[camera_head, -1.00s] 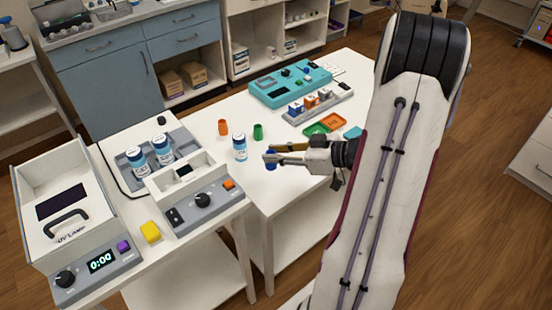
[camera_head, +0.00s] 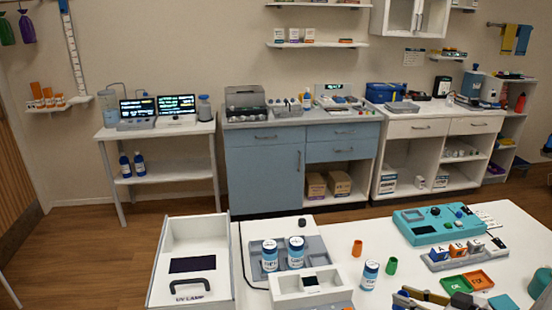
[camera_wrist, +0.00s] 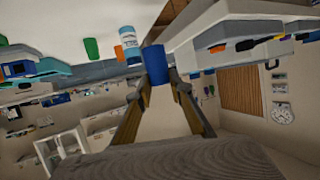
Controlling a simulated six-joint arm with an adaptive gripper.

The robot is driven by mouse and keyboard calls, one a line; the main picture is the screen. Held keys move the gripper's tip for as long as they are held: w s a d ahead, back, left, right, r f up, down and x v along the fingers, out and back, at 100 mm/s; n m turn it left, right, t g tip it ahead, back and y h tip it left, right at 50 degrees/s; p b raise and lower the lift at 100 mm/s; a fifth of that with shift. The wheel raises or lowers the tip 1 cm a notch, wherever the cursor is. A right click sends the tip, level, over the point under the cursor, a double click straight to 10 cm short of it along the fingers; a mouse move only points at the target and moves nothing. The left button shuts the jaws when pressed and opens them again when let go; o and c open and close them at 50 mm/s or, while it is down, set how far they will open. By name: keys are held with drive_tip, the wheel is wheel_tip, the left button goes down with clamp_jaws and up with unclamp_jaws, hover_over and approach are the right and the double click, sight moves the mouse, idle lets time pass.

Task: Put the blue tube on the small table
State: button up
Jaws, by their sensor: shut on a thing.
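The blue tube (camera_wrist: 156,65) is between the fingertips of my gripper (camera_wrist: 160,85) in the wrist view, and the gripper is shut on it. In the head view my gripper (camera_head: 424,297) is at the bottom edge, over the front of the white table (camera_head: 335,221), mostly cut off by the frame. A smaller white table (camera_head: 170,128) with two monitors stands against the back wall at the left. I cannot tell which table the task calls small.
A UV lamp box (camera_head: 192,240) stands left. Floor (camera_head: 100,235) shows between near and back furniture.

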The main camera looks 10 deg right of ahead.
drive_tip(key=s+d+r+m+h, duration=0.2)
drive_tip(key=d+m+h, duration=0.8)
drive_tip(key=d, duration=0.5)
drive_tip(key=s+a+r+m+g+h, duration=0.1)
drive_tip(key=a+r+h, duration=0.1)
drive_tip(key=r, duration=0.6)
drive_tip(key=s+a+r+m+g+h, duration=0.1)
drive_tip(key=a+r, duration=0.3)
drive_tip(key=r, duration=0.5)
drive_tip(key=shift+s+m+h, duration=0.7)
drive_tip(key=shift+s+h, duration=0.1)
drive_tip(key=shift+h, duration=0.1)
